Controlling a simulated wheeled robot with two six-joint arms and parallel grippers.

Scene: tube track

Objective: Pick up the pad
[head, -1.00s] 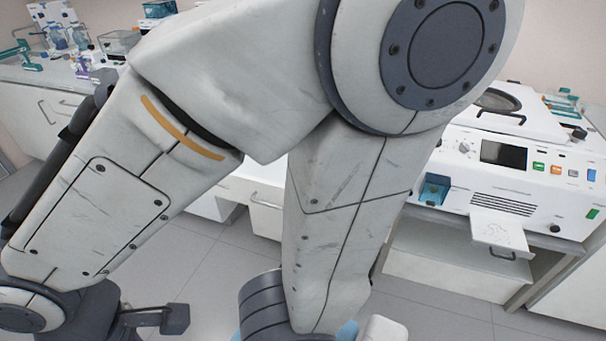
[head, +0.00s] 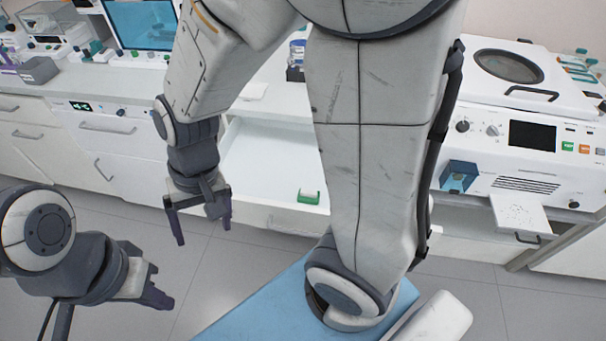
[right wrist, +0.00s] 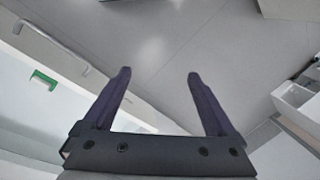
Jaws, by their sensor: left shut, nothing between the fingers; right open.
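A small green and white piece (head: 308,197) lies at the front of an open white drawer (head: 262,165); it also shows in the right wrist view (right wrist: 42,80). I cannot tell whether it is the pad; nothing else is clearly a pad. My right gripper (head: 203,230) is open and empty, pointing down in front of the drawer, to the left of the green piece. In the right wrist view its fingers (right wrist: 158,76) are apart over bare floor. My left gripper (head: 158,293) is shut and empty, low at the left. My right arm hides part of the drawer and counter.
A white machine (head: 530,150) with a dark screen stands at the right, with a small tray jutting out. White cabinets (head: 110,150) and a counter with a blue screen (head: 143,25) are at the left.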

